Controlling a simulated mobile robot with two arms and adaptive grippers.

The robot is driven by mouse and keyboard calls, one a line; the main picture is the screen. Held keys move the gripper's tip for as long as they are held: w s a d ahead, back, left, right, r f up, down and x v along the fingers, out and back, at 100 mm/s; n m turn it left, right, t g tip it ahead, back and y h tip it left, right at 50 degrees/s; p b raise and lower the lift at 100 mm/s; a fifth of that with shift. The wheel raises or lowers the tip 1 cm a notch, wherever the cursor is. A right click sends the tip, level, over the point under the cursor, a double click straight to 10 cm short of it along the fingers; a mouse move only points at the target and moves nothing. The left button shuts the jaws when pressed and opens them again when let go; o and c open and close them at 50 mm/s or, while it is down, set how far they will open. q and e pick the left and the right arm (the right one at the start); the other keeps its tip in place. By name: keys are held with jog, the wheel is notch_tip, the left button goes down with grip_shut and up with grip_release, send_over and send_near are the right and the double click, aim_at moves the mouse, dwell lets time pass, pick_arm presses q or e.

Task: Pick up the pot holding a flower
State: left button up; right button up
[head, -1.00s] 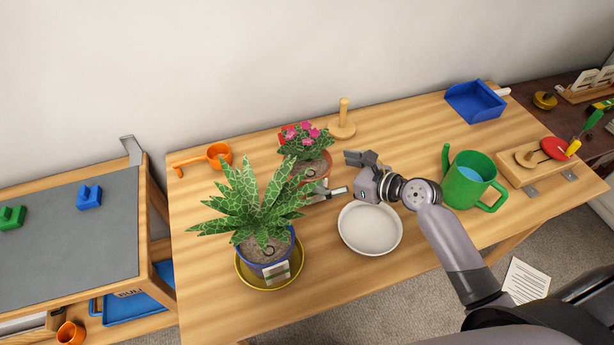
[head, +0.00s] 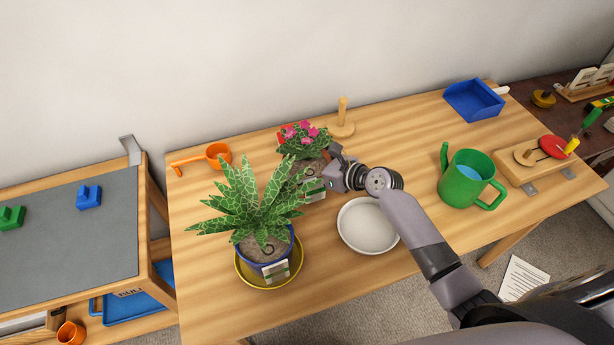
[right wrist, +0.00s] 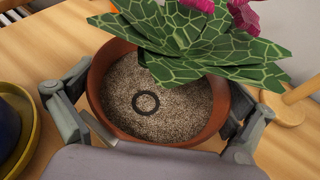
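The pot holding a flower is a terracotta pot (head: 322,170) with patterned green leaves and pink blooms (head: 302,132), upright on the table behind the large potted plant. In the right wrist view the pot (right wrist: 112,72) fills the middle, with soil and a dark ring inside. My right gripper (head: 328,172) is at the pot, its fingers (right wrist: 158,100) spread on either side of the rim. It looks open around the pot; firm contact is not clear. The lower pot is hidden. My left gripper is not in view.
A large plant in a blue pot (head: 268,262) stands on a yellow saucer (head: 245,275), close in front. A white plate (head: 367,225) lies nearby. A wooden peg stand (head: 341,128) is behind. A green watering can (head: 462,187) stands to the right; an orange scoop (head: 216,153) lies left.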

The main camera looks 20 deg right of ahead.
jog(key=c, duration=1.5)
jog(key=shift+w+r, duration=0.1)
jog(key=shift+c, duration=0.4)
